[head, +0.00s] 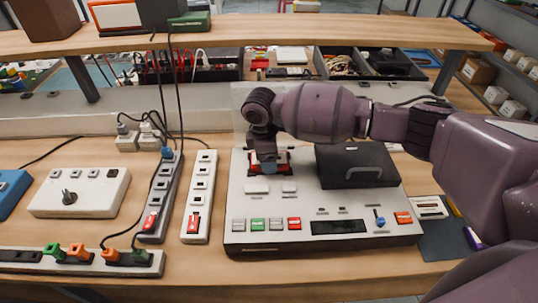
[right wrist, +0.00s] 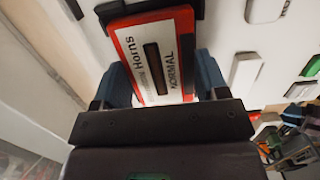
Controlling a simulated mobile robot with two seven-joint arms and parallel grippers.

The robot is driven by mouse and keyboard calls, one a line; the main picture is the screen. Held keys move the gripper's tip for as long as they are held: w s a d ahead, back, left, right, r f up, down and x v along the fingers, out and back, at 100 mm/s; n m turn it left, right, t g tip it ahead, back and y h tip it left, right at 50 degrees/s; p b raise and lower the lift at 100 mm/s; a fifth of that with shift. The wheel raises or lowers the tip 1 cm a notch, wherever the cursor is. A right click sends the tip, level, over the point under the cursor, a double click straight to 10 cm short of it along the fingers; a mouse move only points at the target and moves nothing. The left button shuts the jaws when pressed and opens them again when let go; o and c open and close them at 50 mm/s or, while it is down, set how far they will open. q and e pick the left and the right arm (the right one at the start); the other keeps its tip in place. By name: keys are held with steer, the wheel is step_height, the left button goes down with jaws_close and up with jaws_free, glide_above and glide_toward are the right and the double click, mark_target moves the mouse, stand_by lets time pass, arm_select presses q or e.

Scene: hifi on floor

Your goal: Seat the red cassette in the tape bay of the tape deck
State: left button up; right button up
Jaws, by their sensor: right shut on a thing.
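The tape deck (head: 300,207) is a pale console on the table, with coloured buttons along its front. My right gripper (head: 267,164) points down over the deck's back left. It is shut on the red cassette (head: 284,158). In the right wrist view the red cassette (right wrist: 152,75) has a white label reading "Horns" and "NORMAL", and sits between the blue-grey fingers (right wrist: 160,80). Dark edges show at its far end, at the tape bay (right wrist: 109,11). The gripper and cassette hide most of the bay, so I cannot tell how deep the cassette sits. My left gripper is out of view.
A black lid with a handle (head: 356,166) is on the deck's right half. Power strips (head: 199,196) and a white socket box (head: 80,192) with cables stand to the left. A shelf (head: 230,34) spans the back. Small items lie at the deck's right.

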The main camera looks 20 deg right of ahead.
steer(key=shift+f, duration=0.15)
stand_by(0.3)
steer(key=o, duration=1)
